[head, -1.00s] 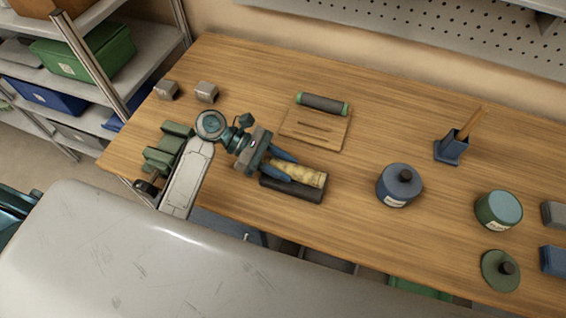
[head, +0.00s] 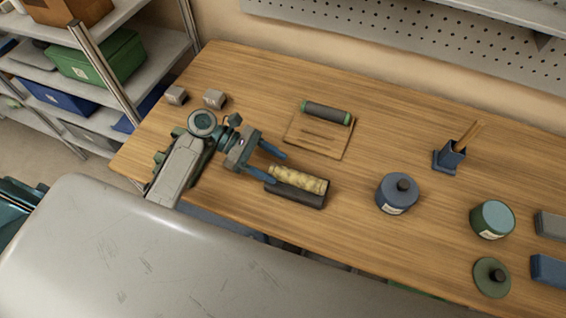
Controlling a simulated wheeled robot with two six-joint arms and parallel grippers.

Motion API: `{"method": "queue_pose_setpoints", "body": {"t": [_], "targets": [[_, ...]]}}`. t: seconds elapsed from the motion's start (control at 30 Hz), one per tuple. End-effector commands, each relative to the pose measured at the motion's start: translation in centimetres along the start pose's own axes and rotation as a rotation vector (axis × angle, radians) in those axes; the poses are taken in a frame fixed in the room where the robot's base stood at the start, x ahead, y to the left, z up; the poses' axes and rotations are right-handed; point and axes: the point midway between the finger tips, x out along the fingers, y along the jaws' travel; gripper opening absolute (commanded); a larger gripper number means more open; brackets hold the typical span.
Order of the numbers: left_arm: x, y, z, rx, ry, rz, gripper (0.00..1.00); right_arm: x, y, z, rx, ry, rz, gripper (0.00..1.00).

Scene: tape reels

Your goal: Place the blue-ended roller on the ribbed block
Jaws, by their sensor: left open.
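A cream-yellow roller (head: 299,179) lies lengthwise on a long dark block (head: 305,198) near the table's front edge. I cannot make out blue ends on it, nor ribs on the block. My left gripper (head: 277,168) is open, with its blue fingers at the left end of the roller, holding nothing. A dark roller with green ends (head: 327,113) lies on a slotted wooden board (head: 311,142) behind it. My right gripper is not in view.
Two small grey blocks (head: 214,98) stand at the back left. A blue lidded pot (head: 396,195), a blue holder (head: 450,156), a green pot (head: 492,219) and a green lid (head: 491,277) stand to the right. Bare table lies between the board and blue pot.

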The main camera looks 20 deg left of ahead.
Motion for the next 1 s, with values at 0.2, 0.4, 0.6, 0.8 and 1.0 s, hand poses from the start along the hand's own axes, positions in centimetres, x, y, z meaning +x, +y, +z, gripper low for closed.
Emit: {"method": "queue_pose_setpoints", "body": {"t": [0.2, 0.4, 0.6, 0.8, 1.0], "targets": [[-4.2, 0.0, 0.5, -0.002, 0.003, -0.001, 0.57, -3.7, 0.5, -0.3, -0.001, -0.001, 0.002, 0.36], [-6.6, 0.0, 0.3, -0.001, 0.001, 0.0, 0.57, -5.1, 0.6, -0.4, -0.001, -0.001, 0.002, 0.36], [-7.3, 0.0, 0.0, 0.0, 0.0, 0.0, 0.57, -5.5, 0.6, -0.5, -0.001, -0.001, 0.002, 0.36], [-7.3, 0.0, 0.0, 0.001, -0.001, 0.0, 0.57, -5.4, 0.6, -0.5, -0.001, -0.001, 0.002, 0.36], [-6.8, -0.5, -0.5, 0.037, 0.026, 0.0, 0.57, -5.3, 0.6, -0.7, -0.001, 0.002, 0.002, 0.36]]}}
